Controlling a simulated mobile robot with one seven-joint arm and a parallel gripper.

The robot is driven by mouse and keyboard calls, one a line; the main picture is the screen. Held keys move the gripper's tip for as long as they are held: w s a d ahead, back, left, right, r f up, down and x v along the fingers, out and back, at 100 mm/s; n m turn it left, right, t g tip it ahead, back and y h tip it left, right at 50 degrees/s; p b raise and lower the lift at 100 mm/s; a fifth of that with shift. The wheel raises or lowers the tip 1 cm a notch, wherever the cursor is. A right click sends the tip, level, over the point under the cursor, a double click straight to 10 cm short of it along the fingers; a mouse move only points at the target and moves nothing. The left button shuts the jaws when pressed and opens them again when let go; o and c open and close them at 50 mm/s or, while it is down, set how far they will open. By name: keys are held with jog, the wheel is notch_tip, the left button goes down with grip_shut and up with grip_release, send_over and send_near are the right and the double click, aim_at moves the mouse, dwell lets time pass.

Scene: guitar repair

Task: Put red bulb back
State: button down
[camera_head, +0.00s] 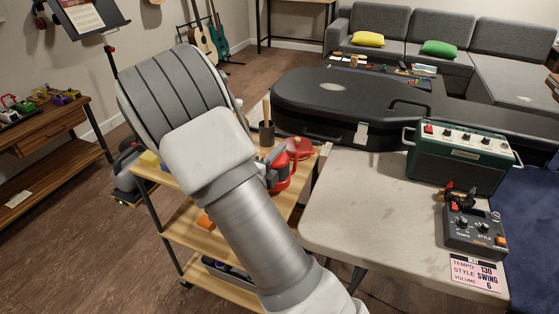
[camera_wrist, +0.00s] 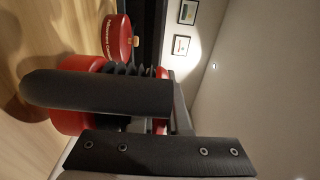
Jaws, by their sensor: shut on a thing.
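A red, rounded object, which I take to be the red bulb (camera_head: 283,184), is at my gripper (camera_head: 272,172) over the top shelf of the wooden cart. My arm hides part of it. In the wrist view my gripper (camera_wrist: 110,122) is shut on the red bulb (camera_wrist: 72,121), and a dark finger crosses in front of its middle. Whether the bulb touches the shelf I cannot tell.
A round red tin (camera_wrist: 117,38) lies close by and also shows in the head view (camera_head: 299,147). A dark cup (camera_head: 266,133) with a wooden stick stands behind. A white table (camera_head: 350,200) with a green amplifier (camera_head: 460,155) is to the right. A black guitar case (camera_head: 340,105) lies behind.

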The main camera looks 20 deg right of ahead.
jog(key=shift+f, duration=0.85)
jog(key=shift+f, duration=0.1)
jog(key=shift+f+b, duration=0.15)
jog(key=shift+b, duration=0.25)
jog(key=c, duration=0.9)
grip_release()
